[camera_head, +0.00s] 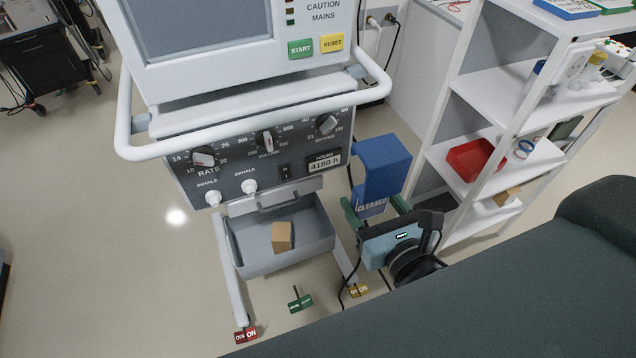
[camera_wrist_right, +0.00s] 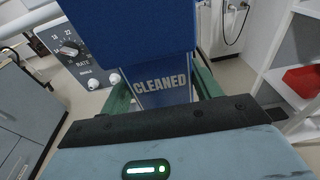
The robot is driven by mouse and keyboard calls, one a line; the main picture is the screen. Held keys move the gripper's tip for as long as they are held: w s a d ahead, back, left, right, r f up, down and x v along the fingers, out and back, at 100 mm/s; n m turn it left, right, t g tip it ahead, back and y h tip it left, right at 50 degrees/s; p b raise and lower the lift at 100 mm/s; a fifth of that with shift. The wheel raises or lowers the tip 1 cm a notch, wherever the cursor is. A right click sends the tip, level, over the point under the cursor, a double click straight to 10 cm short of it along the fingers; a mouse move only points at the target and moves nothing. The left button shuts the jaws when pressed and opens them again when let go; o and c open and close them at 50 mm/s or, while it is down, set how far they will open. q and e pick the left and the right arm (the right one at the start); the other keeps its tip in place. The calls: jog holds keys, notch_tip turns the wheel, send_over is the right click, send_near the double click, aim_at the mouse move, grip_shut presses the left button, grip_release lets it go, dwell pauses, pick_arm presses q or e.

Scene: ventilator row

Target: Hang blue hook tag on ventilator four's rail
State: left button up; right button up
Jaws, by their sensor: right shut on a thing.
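The blue hook tag (camera_head: 382,165), marked "CLEANED", is held upright in my right gripper (camera_head: 375,210), whose green fingers are shut on its lower part. It also fills the upper middle of the right wrist view (camera_wrist_right: 165,88). The ventilator (camera_head: 262,165) stands to the left of the tag, with a white rail (camera_head: 160,149) running around its front below the screen. The tag is apart from the rail, below and right of the rail's right corner. No number four is readable on the ventilator. My left gripper is not in view.
A white shelf unit (camera_head: 462,150) with a red bin (camera_head: 474,159) stands close on the right. An open grey drawer (camera_head: 270,262) with a tan box (camera_head: 282,237) sits under the ventilator's panel.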

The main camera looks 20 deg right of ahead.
jog(key=shift+a, duration=0.15)
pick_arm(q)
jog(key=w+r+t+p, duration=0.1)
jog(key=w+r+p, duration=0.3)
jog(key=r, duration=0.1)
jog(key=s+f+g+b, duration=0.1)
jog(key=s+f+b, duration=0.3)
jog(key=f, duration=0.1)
pick_arm(e)
jog(key=w+a, duration=0.2)
jog(key=w, duration=0.6)
jog(key=w+a+f, duration=0.1)
jog(key=w+a, duration=0.2)
jog(key=w, duration=0.5)
jog(key=shift+a, duration=0.15)
jog(key=shift+w, duration=0.1)
jog(key=o, duration=1.1)
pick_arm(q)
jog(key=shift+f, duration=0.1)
